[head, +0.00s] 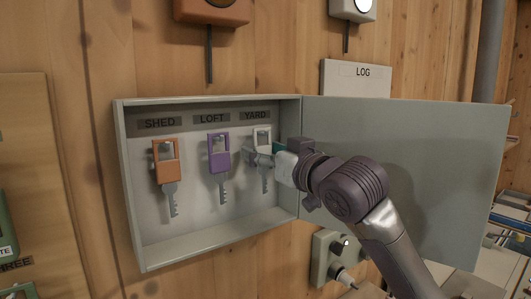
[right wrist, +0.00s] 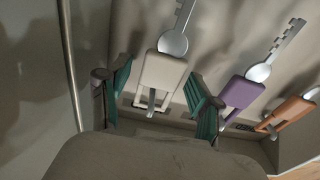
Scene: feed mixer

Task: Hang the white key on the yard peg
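The white key (head: 264,144) hangs under the YARD label (head: 256,115) in the wall cabinet, its shaft pointing down. In the right wrist view the white key (right wrist: 165,70) appears upside down, and the yard peg (right wrist: 152,118) shows in the opening of its head. My right gripper (head: 268,157) is at the white key's head, partly covering it in the head view. In the right wrist view its green-padded fingers (right wrist: 162,88) stand on either side of the head, with gaps visible, so it is open. My left gripper is not in view.
The purple key (head: 218,155) hangs under LOFT and the orange key (head: 166,165) under SHED. The grey cabinet (head: 210,241) has its door (head: 430,150) swung open to the right, behind my right arm. A switch box (head: 325,255) is below.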

